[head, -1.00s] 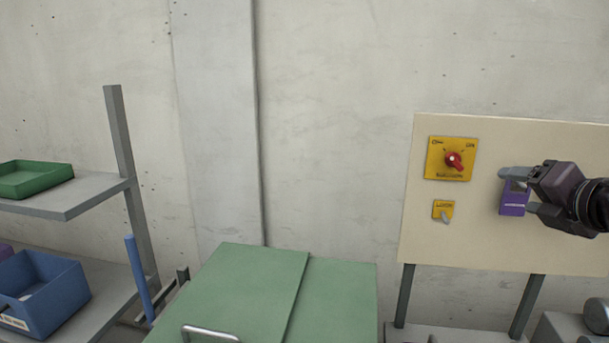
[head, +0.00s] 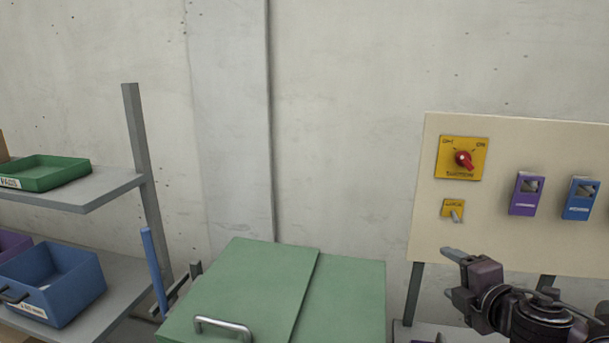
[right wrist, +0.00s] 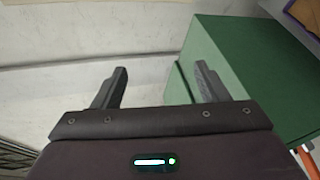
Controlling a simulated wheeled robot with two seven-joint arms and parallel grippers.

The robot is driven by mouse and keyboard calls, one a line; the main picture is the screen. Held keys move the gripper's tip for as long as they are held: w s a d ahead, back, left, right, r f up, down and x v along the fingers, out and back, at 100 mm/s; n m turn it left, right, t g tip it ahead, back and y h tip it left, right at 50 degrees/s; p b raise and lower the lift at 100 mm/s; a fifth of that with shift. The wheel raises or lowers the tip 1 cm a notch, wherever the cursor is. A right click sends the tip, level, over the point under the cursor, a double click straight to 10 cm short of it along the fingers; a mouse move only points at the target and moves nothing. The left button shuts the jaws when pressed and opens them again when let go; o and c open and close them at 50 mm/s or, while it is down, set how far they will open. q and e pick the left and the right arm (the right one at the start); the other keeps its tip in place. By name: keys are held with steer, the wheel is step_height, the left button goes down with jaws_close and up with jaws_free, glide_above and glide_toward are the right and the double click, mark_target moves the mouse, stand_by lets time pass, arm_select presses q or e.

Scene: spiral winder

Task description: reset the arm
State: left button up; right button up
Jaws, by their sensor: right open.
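My right gripper (head: 453,272) is in the lower right of the head view, below the front of a cream control panel (head: 500,235). In the right wrist view its two fingers (right wrist: 160,82) stand wide apart with nothing between them. The panel carries a yellow plate with a red rotary switch (head: 464,160), a small yellow plate with a grey lever (head: 453,209), a purple box (head: 525,194) and a blue box (head: 580,198). The gripper is apart from all of these. My left gripper is not in view.
A green cabinet with a metal handle (head: 222,325) stands at the lower middle; its green side also shows in the right wrist view (right wrist: 240,70). At left, a grey shelf (head: 100,192) holds a green tray (head: 45,178), with a blue bin (head: 55,287) below. The concrete wall is bare between.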

steer(key=s+a+f+m+g+h, duration=0.1)
steer(key=s+a+f+m+g, duration=0.25)
steer(key=s+f+m, duration=0.35)
steer(key=s+a+f+m+g, duration=0.2)
steer(key=s+f+m+g, duration=0.3)
steer(key=s+f, duration=0.4)
steer(key=s+a+f+m+g+h, duration=0.1)
steer(key=s+a+f+m+g, duration=0.15)
steer(key=s+f+m, duration=0.55)
step_height(320, 180, down, 29)
steer(key=s+n+g, duration=0.1)
steer(key=s, duration=0.1)
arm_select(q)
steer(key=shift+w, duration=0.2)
arm_select(e)
steer(key=s+d+f, duration=0.1)
steer(key=s+f, duration=0.8)
steer(key=s, duration=0.1)
steer(key=s+d+f+g, duration=0.1)
steer(key=s+d+f, duration=0.1)
steer(key=s+f, duration=0.8)
steer(key=shift+d+f, duration=0.25)
steer(key=shift+d, duration=0.05)
